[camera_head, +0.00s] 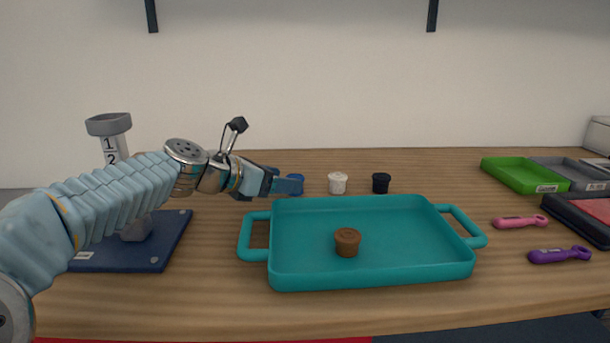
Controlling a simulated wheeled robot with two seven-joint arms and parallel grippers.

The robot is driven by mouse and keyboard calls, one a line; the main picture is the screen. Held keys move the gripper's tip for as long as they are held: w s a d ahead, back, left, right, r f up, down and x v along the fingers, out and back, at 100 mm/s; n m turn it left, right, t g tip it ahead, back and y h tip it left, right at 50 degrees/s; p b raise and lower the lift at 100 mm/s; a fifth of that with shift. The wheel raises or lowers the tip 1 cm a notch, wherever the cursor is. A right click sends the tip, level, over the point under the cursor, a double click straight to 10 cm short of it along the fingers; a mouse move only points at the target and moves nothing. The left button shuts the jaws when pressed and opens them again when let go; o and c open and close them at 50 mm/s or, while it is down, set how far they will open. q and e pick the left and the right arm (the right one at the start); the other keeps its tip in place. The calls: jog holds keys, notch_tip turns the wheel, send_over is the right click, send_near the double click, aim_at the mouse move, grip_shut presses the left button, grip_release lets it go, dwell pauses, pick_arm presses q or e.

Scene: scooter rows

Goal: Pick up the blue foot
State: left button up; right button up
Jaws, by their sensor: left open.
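The blue foot (297,177) is a small blue piece on the wooden table behind the teal tray, at the left end of a short row. My left gripper (288,186) is open, with its fingers right in front of the foot. They hide most of it, so I cannot tell whether they touch it or surround it. My right gripper is not in view.
A white foot (338,183) and a black foot (381,183) stand right of the blue one. A brown foot (347,242) sits in the teal tray (420,273). Pink (519,222) and purple (559,255) tools and a green tray (524,175) lie at right.

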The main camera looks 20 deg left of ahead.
pick_arm(q)
jog(key=x, duration=0.5)
jog(key=a+x, duration=0.1)
jog(key=x, duration=0.1)
jog(key=shift+w+f, duration=0.1)
jog(key=shift+w, duration=0.45)
jog(key=c, duration=1.1)
